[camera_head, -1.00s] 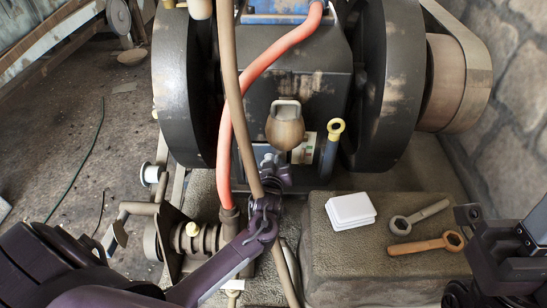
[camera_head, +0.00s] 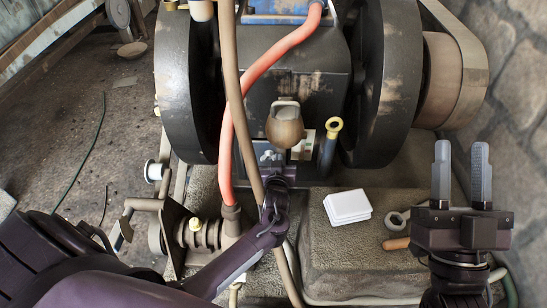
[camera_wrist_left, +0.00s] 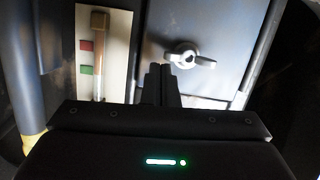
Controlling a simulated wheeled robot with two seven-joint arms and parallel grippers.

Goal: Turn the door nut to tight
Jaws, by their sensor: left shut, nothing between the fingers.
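The door nut is a grey wing nut (camera_wrist_left: 189,57) on a small grey door (camera_wrist_left: 215,30) in the left wrist view, its wings lying roughly sideways. It also shows small in the head view (camera_head: 269,157), low on the front of the engine. My left gripper (camera_wrist_left: 161,72) has its fingers together and empty, with tips just left of and below the nut in the picture; they look apart from it. In the head view the left gripper (camera_head: 278,176) is just below the nut. My right gripper (camera_head: 461,175) is open and empty, fingers pointing up, at the right.
A sight glass (camera_wrist_left: 98,60) with red and green marks stands left of the door. A red hose (camera_head: 240,130) and a brown pipe (camera_head: 232,75) run close by my left arm.

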